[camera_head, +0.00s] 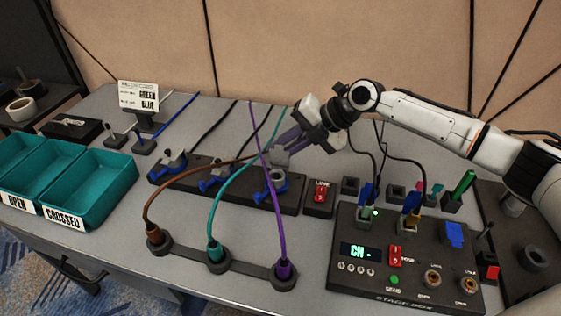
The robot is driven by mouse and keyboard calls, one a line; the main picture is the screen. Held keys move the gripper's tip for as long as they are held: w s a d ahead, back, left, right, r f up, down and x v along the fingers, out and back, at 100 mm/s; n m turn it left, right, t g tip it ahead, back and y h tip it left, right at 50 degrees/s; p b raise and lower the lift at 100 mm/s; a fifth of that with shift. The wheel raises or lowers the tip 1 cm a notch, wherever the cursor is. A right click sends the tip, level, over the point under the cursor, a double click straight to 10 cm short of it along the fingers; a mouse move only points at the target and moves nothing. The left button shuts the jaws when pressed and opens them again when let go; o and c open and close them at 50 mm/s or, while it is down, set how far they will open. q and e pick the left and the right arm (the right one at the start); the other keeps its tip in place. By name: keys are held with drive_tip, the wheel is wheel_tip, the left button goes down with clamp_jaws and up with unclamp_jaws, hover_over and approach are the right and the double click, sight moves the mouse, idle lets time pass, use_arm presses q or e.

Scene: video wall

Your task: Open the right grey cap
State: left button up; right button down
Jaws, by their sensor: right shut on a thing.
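A dark bar (233,189) on the table carries three blue sockets in a row. The right blue socket (272,189) is at its right end. The right grey cap (279,157) shows just above this socket, tilted, at my right gripper's fingertips. My right gripper (285,150) reaches in from the upper right and is shut on this cap; its fingers partly hide it. The left blue socket (165,170) and the middle blue socket (212,184) stand further left. My left gripper is not in view.
Brown, teal and purple (272,215) cables rise from a three-hole base (217,262) in front and pass close to the sockets. A stage box (405,260) with a display stands at right, a red switch (320,193) beside the bar. Teal trays (90,185) are at left.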

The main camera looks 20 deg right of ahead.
drive_tip(key=shift+w+d+f+b, duration=0.1)
drive_tip(key=shift+w+f+b, duration=0.25)
drive_tip(key=shift+b, duration=0.2)
drive_tip(key=shift+d+m+g+y+b, duration=0.1)
drive_tip(key=shift+m+g+y+b, duration=0.35)
drive_tip(key=shift+g+b, duration=0.35)
drive_tip(key=shift+w+d+m+b, duration=0.15)
drive_tip(key=shift+m+b, duration=0.1)
drive_tip(key=shift+b, duration=0.3)
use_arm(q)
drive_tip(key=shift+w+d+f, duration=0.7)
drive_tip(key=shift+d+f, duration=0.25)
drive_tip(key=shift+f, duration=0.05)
use_arm(e)
drive_tip(key=shift+f+y, duration=0.1)
drive_tip(key=shift+y, duration=0.25)
use_arm(q)
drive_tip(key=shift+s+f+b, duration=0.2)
drive_tip(key=shift+b, duration=0.1)
use_arm(e)
drive_tip(key=shift+g, duration=0.3)
